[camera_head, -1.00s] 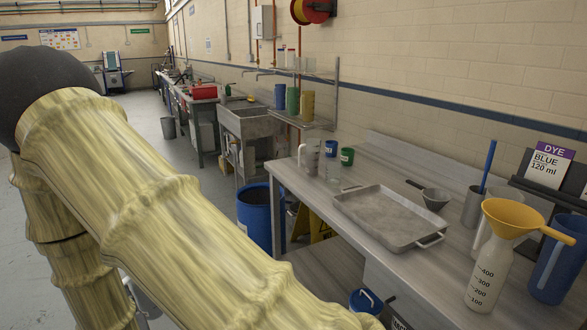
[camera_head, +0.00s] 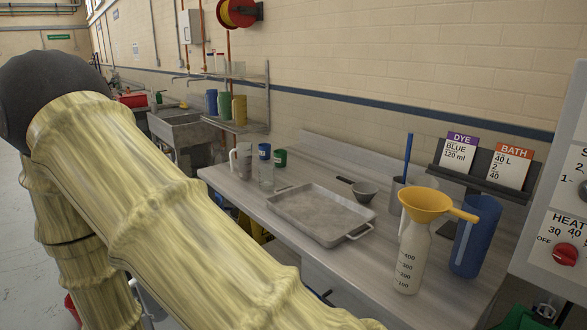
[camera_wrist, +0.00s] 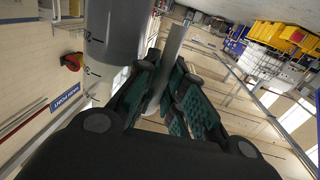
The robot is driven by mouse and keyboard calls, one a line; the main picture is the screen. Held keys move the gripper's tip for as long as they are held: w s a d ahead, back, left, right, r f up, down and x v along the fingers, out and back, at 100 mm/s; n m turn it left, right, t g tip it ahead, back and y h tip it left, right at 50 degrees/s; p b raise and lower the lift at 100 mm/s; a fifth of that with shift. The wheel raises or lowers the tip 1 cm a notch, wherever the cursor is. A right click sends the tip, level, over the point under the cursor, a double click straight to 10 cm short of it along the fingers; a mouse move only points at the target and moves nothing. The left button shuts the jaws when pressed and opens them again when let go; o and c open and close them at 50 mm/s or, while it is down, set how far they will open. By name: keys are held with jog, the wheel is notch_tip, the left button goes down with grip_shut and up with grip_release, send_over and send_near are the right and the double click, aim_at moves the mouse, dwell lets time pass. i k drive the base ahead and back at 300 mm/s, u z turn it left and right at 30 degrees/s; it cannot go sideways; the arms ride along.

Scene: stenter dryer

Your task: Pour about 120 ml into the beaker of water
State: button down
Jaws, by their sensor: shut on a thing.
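A clear glass beaker (camera_head: 266,177) stands on the grey bench, left of the metal tray; its contents are too small to make out. A pale jug with a handle (camera_head: 242,161) stands beside it. In the wrist view my gripper (camera_wrist: 168,88) is shut on the grey handle (camera_wrist: 175,50) of a greyish cylindrical vessel with dark graduation marks (camera_wrist: 112,35). The vessel is cut off by the top of the picture, so its rim and contents are hidden. My gripper is outside the head view; my arm runs out at the bottom edge.
A metal tray (camera_head: 318,212) lies mid-bench. At right stand a graduated bottle (camera_head: 411,265) with a yellow funnel (camera_head: 425,206) and a blue jug (camera_head: 473,240). A dye card (camera_head: 459,153) reads blue, 120 ml. Blue (camera_head: 264,150) and green (camera_head: 280,158) cups stand behind the beaker.

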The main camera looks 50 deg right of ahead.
aim_at(266, 174)
jog(key=z, duration=0.9)
